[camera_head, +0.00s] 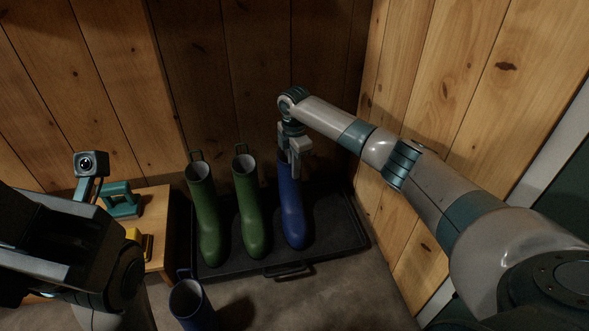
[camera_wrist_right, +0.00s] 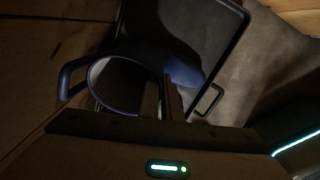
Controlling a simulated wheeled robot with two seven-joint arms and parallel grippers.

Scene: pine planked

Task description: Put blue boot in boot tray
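A blue boot (camera_head: 292,213) stands upright in the right part of the black boot tray (camera_head: 335,240). My right gripper (camera_head: 295,160) is at the top of this boot, fingers pointing down. In the right wrist view, the fingers (camera_wrist_right: 166,98) are close together at the rim of the boot's open shaft (camera_wrist_right: 115,84), with the rim between them. A second blue boot (camera_head: 189,304) stands on the floor in front of the tray's left end, partly cut off by the picture edge. My left arm is at the left; its fingertips do not show.
Two green boots (camera_head: 205,215) (camera_head: 248,213) stand in the tray, left of the blue one. A wooden bench (camera_head: 157,205) at the left holds a teal item (camera_head: 122,203) and a yellow item (camera_head: 146,244). Plank walls close in behind and right.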

